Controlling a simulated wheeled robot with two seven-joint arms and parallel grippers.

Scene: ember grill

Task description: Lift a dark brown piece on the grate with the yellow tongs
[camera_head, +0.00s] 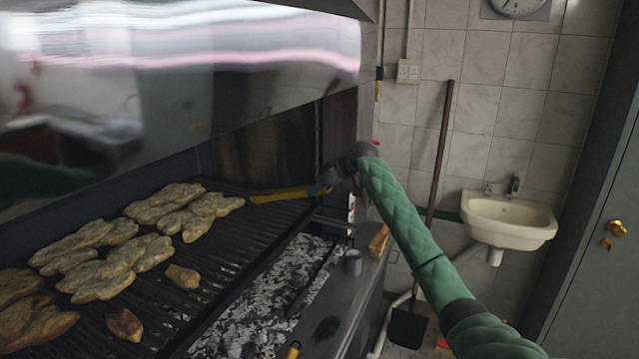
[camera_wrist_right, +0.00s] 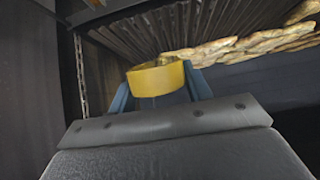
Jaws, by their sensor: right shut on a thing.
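The yellow tongs (camera_head: 280,195) reach from my right gripper (camera_head: 326,184) leftward over the far right part of the grate. My right gripper is shut on the tongs; in the right wrist view their yellow body (camera_wrist_right: 155,78) sits between the blue fingers. The tongs' tips lie right of the nearest pale pieces, and I see no piece between them. Dark brown pieces (camera_head: 30,322) lie at the near left of the grate (camera_head: 225,255). A small brown piece (camera_head: 124,324) and a small tan piece (camera_head: 183,277) lie nearby. My left gripper is out of view.
Several pale tan pieces (camera_head: 110,270) cover the left of the grate. A metal hood (camera_head: 180,80) hangs above. Ash and coals (camera_head: 265,300) lie beside the grate. A sink (camera_head: 508,220) is on the wall.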

